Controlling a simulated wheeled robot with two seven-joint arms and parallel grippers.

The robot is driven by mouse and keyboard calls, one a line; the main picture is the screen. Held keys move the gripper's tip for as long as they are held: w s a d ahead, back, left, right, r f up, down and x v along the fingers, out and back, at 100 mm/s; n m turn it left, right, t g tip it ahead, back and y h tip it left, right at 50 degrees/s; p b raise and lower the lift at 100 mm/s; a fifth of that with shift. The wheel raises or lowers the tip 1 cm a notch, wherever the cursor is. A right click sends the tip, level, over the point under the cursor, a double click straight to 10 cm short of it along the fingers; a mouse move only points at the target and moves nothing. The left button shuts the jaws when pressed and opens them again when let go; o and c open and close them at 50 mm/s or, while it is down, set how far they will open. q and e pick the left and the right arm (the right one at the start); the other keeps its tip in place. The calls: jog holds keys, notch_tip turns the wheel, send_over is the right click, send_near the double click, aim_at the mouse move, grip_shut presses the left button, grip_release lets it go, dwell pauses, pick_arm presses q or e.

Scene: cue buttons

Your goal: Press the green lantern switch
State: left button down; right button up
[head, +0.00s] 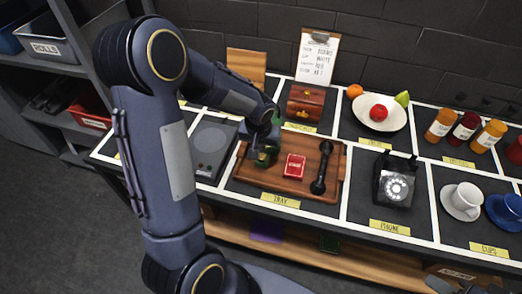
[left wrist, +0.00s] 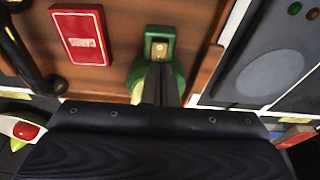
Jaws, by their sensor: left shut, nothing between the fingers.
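The green lantern (head: 265,158) sits at the left side of the wooden tray (head: 247,180), mostly hidden by my left gripper (head: 262,147) in the head view. In the left wrist view the lantern (left wrist: 137,78) shows a green block at its top, with a small pale switch (left wrist: 159,50) on that block. My left gripper (left wrist: 160,72) is shut and empty. Its fingertips are over the lantern, close to the switch block and just below the switch in the picture. I cannot tell whether they touch it.
On the tray lie a red card box (head: 294,165) and a black handset (head: 323,168). A black dial phone (head: 395,184) stands to the right and a wooden chest (head: 305,103) behind. A grey panel (head: 209,146) lies left of the tray. A fruit bowl (head: 380,117) is at the back.

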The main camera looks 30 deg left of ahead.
aim_at(261, 158)
pick_arm(q)
jog(key=shift+s+f, duration=0.2)
jog(key=shift+f, duration=1.05)
jog(key=f+b, duration=0.1)
jog(key=b, duration=0.2)
jog(key=shift+s+d+f, duration=0.1)
jog(key=shift+s+f, duration=0.1)
jog(key=shift+f, duration=0.2)
jog(key=shift+s+r+p, duration=0.1)
jog(key=shift+r+p, duration=0.3)
jog(key=shift+r, duration=0.1)
jog(key=shift+w+a+r, duration=0.2)
jog(key=shift+w, duration=0.6)
jog(key=shift+p, duration=0.3)
